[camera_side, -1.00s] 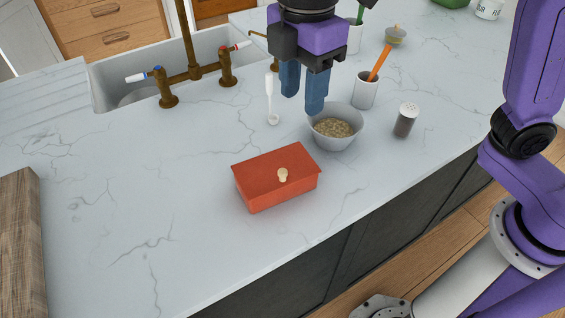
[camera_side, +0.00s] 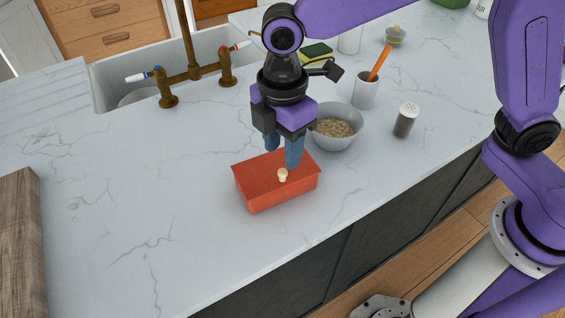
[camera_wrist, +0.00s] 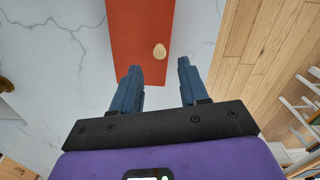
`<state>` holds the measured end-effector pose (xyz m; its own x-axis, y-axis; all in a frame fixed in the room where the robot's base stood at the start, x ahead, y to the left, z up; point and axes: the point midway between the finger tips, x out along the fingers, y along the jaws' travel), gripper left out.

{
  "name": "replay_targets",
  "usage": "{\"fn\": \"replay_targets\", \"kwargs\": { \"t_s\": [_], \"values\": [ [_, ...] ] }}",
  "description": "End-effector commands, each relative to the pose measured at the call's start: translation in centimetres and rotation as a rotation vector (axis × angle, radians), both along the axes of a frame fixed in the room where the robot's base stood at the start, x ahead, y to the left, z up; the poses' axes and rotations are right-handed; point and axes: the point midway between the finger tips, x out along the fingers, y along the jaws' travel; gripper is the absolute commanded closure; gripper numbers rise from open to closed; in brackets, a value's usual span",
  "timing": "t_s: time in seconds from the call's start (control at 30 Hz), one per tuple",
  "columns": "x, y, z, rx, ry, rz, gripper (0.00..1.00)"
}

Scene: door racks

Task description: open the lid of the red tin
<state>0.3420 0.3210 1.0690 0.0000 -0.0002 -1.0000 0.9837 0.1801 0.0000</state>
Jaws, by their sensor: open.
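The red tin (camera_side: 258,188) stands on the white marble counter with its lid shut and a small cream knob (camera_side: 283,174) on top. In the wrist view, the red lid (camera_wrist: 136,30) lies just beyond the fingers, and its knob (camera_wrist: 159,51) shows between and ahead of the fingertips. My gripper (camera_side: 283,157) is open and empty, pointing down over the back part of the tin. Its blue fingers (camera_wrist: 158,72) are apart and do not hold the knob. I cannot tell whether a fingertip touches the lid.
A grey bowl of grain (camera_side: 345,138) stands close behind my gripper to the right. A shaker (camera_side: 405,121) and a white cup (camera_side: 364,96) stand farther right. A wooden board (camera_side: 22,245) lies at far left. The counter left of the tin is clear.

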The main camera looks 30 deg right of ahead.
Motion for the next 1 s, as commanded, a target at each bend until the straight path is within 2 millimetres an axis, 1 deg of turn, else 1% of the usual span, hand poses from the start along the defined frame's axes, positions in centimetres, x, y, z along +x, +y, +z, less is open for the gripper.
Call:
{"fn": "replay_targets", "kwargs": {
  "t_s": [0.03,0.1,0.3,0.5,0.73,0.77,0.8,0.87,0.9,1.0],
  "values": [
    [0.0,-0.1,-1.0,-0.004,0.002,-0.001,0.56],
    [0.0,-0.1,-2.2,-0.004,0.002,-0.001,0.56],
    [0.0,0.0,-4.4,-0.001,0.001,-0.001,0.56],
    [0.0,0.0,-5.2,0.000,0.000,-0.001,0.56],
    [0.0,0.0,-5.2,0.000,0.000,-0.001,0.56],
    [0.0,0.0,-5.2,0.000,0.000,-0.001,0.66],
    [0.0,0.0,-5.2,0.000,0.000,0.000,0.79],
    [0.0,0.0,-5.2,0.000,0.000,-0.001,0.98],
    [0.0,0.0,-5.2,0.000,0.000,0.000,1.00],
    [0.0,0.0,-5.2,0.000,0.000,0.000,1.00]
  ]
}}
